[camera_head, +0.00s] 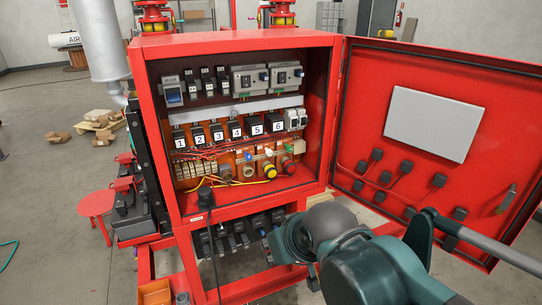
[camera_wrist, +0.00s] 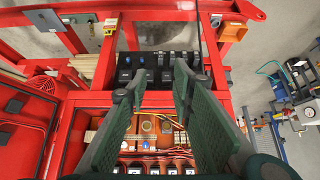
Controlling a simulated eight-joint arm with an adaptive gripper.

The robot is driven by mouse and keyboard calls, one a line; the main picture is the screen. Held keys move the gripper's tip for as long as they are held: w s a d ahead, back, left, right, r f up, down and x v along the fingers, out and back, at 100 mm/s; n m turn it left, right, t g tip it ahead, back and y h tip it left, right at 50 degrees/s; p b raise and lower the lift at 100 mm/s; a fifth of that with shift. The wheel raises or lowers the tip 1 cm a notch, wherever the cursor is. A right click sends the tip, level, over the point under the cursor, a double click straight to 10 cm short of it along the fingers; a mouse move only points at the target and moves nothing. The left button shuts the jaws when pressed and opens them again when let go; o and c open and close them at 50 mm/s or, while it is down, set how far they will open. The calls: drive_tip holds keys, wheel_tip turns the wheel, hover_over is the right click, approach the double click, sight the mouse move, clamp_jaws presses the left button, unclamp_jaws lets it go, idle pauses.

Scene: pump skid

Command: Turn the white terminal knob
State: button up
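The open red cabinet (camera_head: 235,195) holds a row of terminal knobs low inside. The knob row shows between and beyond the fingers, with the blue knob (camera_wrist: 146,143) visible; the white knob is not clear there. My gripper touches no knob.
Yellow and red wires (camera_head: 240,182) run near the knobs. Numbered relays (camera_head: 233,131) sit above. The red door (camera_head: 440,130) stands open at right. Black connectors (camera_head: 238,233) line the lower box under the cabinet. My arm fills the lower right.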

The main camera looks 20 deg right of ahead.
drive_tip(key=shift+o, duration=0.3)
drive_tip(key=w+a+r+m+t+y, duration=0.1)
drive_tip(key=w+a+m+t+y, duration=0.1)
drive_tip(key=w+m, duration=0.4)
drive_tip(key=w+a, duration=0.1)
drive_tip(key=w, duration=0.2)
drive_tip(key=shift+w+a+m+y, duration=0.2)
drive_tip(key=shift+m+y, duration=0.1)
drive_tip(key=m+t+h+p, duration=0.2)
drive_tip(key=m+t, duration=0.7)
drive_tip(key=m, duration=1.8)
approach(270, 154)
drive_tip(key=shift+w+r, duration=0.2)
drive_tip(key=shift+w, duration=0.05)
drive_tip(key=shift+w, duration=0.1)
drive_tip(key=shift+w+a, duration=0.15)
drive_tip(key=shift+w, duration=3.7)
drive_tip(key=shift+c, duration=0.6)
drive_tip(key=c, duration=0.8)
